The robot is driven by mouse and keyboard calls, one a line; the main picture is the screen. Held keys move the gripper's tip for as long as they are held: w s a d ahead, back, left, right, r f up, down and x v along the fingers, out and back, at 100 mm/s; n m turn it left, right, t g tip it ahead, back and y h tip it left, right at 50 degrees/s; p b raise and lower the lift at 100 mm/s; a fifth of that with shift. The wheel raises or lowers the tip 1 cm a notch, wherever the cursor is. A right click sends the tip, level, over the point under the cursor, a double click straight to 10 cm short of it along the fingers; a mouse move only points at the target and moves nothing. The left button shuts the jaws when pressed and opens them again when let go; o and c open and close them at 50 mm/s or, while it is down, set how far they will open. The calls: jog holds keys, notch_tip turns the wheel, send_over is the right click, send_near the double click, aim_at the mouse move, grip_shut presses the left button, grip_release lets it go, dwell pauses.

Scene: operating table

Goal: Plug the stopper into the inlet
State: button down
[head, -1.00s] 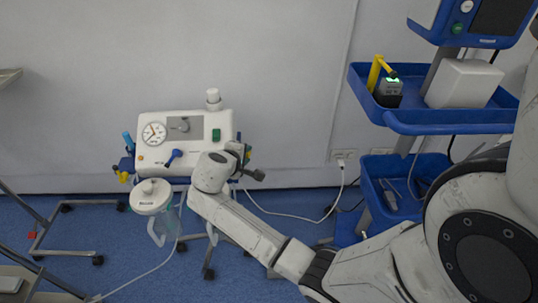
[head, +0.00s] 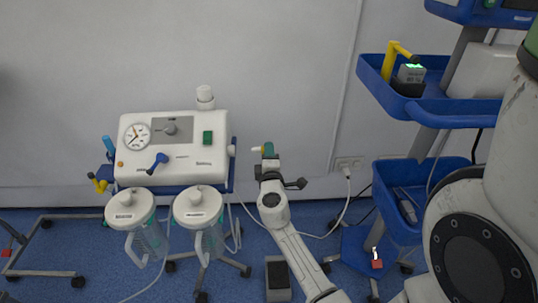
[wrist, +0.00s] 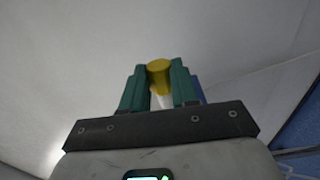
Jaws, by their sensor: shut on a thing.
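My gripper (head: 267,151) is to the right of the white suction unit (head: 190,158), apart from it. Its green fingers (wrist: 159,90) are shut on a small stopper with a yellow end (wrist: 159,66) and a white part below, seen in the wrist view. In the head view the stopper's yellow tip (head: 256,149) points left toward the unit. Two lidded clear canisters, a left one (head: 128,207) and a right one (head: 197,205), hang at the unit's front. I cannot tell which opening is the inlet.
A blue-shelved cart (head: 440,108) stands at the right, with a yellow-handled device (head: 405,70) on its upper shelf. A wall socket (head: 347,163) has a white cable plugged in. Wheeled stand legs and a dark box (head: 278,277) are on the blue floor.

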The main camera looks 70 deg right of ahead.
jog(key=shift+a+b, duration=0.1)
jog(key=shift+b, duration=0.2)
jog(key=shift+w+a, duration=0.35)
jog(key=shift+w, duration=0.55)
jog(key=shift+w+a, duration=0.35)
jog(key=shift+w, duration=0.5)
jog(key=shift+b, duration=0.8)
dwell(0.3)
jog(key=shift+w+a+b, duration=0.2)
jog(key=shift+w+a, duration=0.1)
jog(key=shift+w, duration=0.45)
jog(key=shift+w+a+b, duration=0.2)
jog(key=shift+w+a, duration=0.1)
jog(key=shift+w, duration=0.4)
dwell(0.4)
jog(key=c, duration=0.8)
grip_release()
jog(key=shift+a, duration=0.15)
jog(key=v, duration=1)
jog(key=shift+s+a, duration=0.1)
jog(key=shift+a, duration=0.15)
